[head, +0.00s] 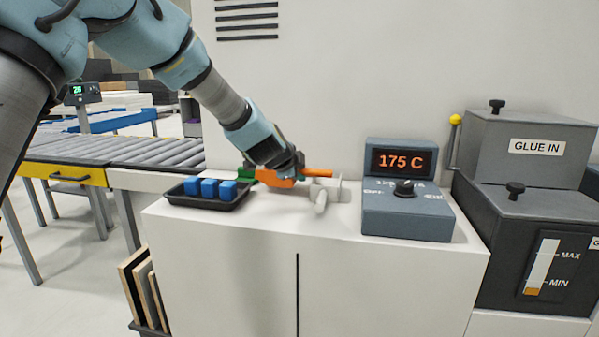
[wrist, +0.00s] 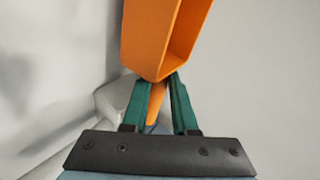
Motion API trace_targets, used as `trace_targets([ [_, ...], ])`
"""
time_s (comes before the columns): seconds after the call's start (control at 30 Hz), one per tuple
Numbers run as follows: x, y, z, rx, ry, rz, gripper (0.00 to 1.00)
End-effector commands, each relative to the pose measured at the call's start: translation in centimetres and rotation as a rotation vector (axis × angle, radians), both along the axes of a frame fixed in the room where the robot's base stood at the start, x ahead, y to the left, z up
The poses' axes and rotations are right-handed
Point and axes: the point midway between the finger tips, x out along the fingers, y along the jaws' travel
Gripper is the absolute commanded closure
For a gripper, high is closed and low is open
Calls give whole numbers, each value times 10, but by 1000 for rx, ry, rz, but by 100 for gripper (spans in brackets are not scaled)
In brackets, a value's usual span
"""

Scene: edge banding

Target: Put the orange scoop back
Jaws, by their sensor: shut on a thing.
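The orange scoop (head: 273,181) is at my gripper (head: 291,172) in the head view, above the white cabinet top. Its orange handle end (head: 319,173) sticks out to the right of the jaws. In the wrist view, the two green fingers (wrist: 157,95) are shut on the scoop's narrow part, and its hollow orange body (wrist: 168,40) extends up and away. A pale holder or rest (head: 321,197) stands on the cabinet just right of the gripper; a pale shape also shows behind the fingers in the wrist view. I cannot tell if scoop and holder touch.
A black tray with blue blocks (head: 209,188) is to the left on the cabinet top (head: 270,226). A control box reading 175 C (head: 408,195) stands to the right, then the dark glue unit (head: 525,200). A roller conveyor (head: 150,150) is at left. The front strip of the cabinet top is clear.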

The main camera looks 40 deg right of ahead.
Motion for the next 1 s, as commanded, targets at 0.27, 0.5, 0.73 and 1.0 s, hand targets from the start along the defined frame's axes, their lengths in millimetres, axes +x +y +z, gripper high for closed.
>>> trace_targets([
  [0.27, 0, 0, -1, 0, 0, 1, 62],
  [0.5, 0, 0, -1, 0, 0, 1, 43],
  [0.73, 0, 0, 0, 0, 0, 1, 43],
  [1.0, -9, 25, 15, -1, -2, 2, 43],
])
